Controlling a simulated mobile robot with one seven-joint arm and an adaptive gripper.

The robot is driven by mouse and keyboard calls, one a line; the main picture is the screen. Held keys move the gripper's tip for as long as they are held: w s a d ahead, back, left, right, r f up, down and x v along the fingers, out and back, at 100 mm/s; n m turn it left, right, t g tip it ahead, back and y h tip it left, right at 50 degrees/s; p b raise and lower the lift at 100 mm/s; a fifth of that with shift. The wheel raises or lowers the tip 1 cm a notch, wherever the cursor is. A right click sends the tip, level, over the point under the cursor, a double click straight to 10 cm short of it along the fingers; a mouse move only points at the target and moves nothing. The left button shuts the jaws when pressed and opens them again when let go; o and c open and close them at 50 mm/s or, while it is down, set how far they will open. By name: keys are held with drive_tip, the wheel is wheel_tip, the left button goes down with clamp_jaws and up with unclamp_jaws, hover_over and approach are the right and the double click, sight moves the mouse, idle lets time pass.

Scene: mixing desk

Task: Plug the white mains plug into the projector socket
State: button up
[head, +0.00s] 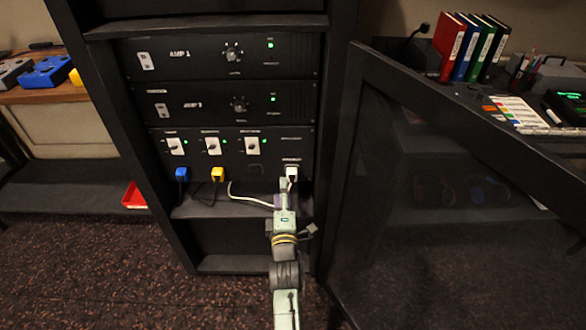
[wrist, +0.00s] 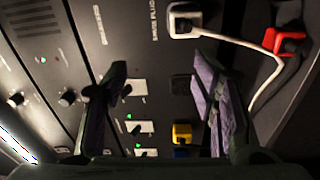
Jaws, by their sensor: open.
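The white mains plug (head: 292,171) sits at the rightmost outlet of the rack's lowest panel. In the wrist view the white plug (wrist: 184,22) is against the panel at the top, its white cable (wrist: 238,42) running off to the right. I cannot tell how deep it is seated. An empty dark socket (head: 255,170) is left of it, under the third switch; it also shows in the wrist view (wrist: 181,85). The socket labels are too small to read surely. My gripper (head: 286,187) is just below the white plug. In the wrist view its fingers (wrist: 160,72) are apart with nothing between them.
A blue plug (head: 182,173) and a yellow plug (head: 217,174) fill the left sockets, switches above them. AMP 1 (head: 205,58) and another amp are higher. The dark open rack door (head: 450,190) stands close on the right. A red object (wrist: 288,41) is near the cable.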

sight(292, 178)
drive_tip(key=shift+g+h, duration=0.3)
drive_tip(key=d+f, duration=0.2)
drive_tip(key=f, duration=0.1)
drive_tip(key=shift+s+d, duration=0.1)
drive_tip(key=shift+d, duration=0.2)
drive_tip(key=shift+w+b, duration=1)
drive_tip(key=shift+w, duration=3.5)
drive_tip(key=shift+c, duration=0.3)
clamp_jaws()
drive_tip(key=shift+s+p, duration=1)
drive_tip(key=shift+s, duration=2)
